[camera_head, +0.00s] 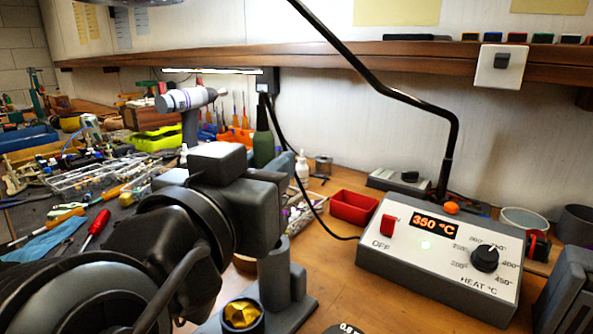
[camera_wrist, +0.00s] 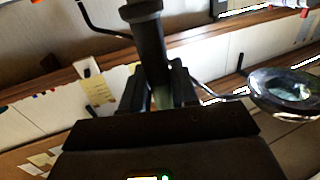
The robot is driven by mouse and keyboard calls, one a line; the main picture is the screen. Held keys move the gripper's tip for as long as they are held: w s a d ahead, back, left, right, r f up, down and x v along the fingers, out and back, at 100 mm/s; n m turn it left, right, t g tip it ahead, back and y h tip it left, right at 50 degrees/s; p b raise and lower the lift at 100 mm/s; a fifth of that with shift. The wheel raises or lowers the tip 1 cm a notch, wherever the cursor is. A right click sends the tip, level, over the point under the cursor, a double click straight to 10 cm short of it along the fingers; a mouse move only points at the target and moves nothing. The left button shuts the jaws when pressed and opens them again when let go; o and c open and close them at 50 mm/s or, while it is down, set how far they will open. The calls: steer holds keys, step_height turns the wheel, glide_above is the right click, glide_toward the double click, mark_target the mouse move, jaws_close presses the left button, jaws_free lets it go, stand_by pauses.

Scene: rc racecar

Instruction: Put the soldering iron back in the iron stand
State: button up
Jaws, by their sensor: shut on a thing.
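In the wrist view my gripper (camera_wrist: 158,90) is shut on a dark, round handle (camera_wrist: 150,45), which I take for the soldering iron. A wider collar shows near its upper end; its tip is not visible. The iron stand (camera_head: 275,272) is in the front middle of the bench, just below and right of my wrist. It has a grey upright block and a cup of brass wool (camera_head: 241,314). Part of its base is out of frame.
The soldering station (camera_head: 440,258) on the right reads 350 °C. A black cord runs from it toward my wrist. A red tray (camera_head: 354,207) stands behind the stand. Tools crowd the left; some wood is clear between stand and station.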

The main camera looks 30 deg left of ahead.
mark_target(264, 112)
steer(key=shift+w+d+r+p, duration=0.2)
steer(key=shift+r+p, duration=0.1)
steer(key=shift+r, duration=0.25)
steer(key=shift+w+d+r+p, duration=0.15)
steer(key=shift+w+r+p, duration=0.1)
steer(key=shift+r, duration=0.55)
steer(key=shift+s+a+r+p, duration=0.1)
steer(key=shift+s+r+p, duration=0.05)
steer(key=shift+r+p, duration=0.6)
steer(key=shift+s+a+r+p, duration=0.1)
steer(key=shift+r+p, duration=0.5)
steer(key=shift+r, duration=0.25)
